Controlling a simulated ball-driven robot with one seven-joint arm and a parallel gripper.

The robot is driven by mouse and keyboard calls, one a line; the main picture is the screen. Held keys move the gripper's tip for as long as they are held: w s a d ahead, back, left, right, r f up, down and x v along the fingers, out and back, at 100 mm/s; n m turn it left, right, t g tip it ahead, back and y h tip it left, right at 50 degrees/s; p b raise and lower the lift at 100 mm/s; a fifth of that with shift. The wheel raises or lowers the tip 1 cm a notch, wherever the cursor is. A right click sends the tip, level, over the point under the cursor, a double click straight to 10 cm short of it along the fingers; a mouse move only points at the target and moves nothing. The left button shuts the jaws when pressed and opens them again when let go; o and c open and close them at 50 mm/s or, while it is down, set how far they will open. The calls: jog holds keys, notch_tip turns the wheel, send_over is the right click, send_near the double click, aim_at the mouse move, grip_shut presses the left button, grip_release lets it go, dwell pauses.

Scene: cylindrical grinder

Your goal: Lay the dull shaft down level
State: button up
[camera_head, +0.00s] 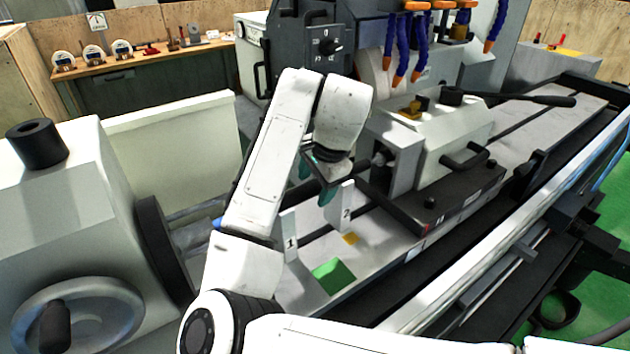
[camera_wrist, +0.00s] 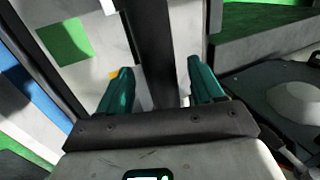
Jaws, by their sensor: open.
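My gripper (camera_head: 317,181) hangs above the machine table, its two teal fingers apart. In the wrist view the fingers (camera_wrist: 160,74) stand either side of a dark strip (camera_wrist: 157,45); I cannot tell whether this is a shaft or part of the machine. In the head view a grey round bar (camera_head: 198,237) runs from the black disc (camera_head: 163,247) at left to behind my arm; I cannot tell whether it is the dull shaft. Upright plates marked 1 (camera_head: 290,243) and 2 (camera_head: 346,213) stand on the table near my gripper. No shaft clearly shows between the fingers.
A green square (camera_head: 333,275) and a small yellow patch (camera_head: 350,239) mark the table. The tailstock block (camera_head: 440,135) stands right of my gripper, with a black lever (camera_head: 520,98). Blue coolant hoses (camera_head: 402,48) hang behind. A handwheel (camera_head: 78,318) is at front left.

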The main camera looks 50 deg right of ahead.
jog(key=v, duration=1.1)
jog(key=shift+w, duration=0.1)
dwell(0.4)
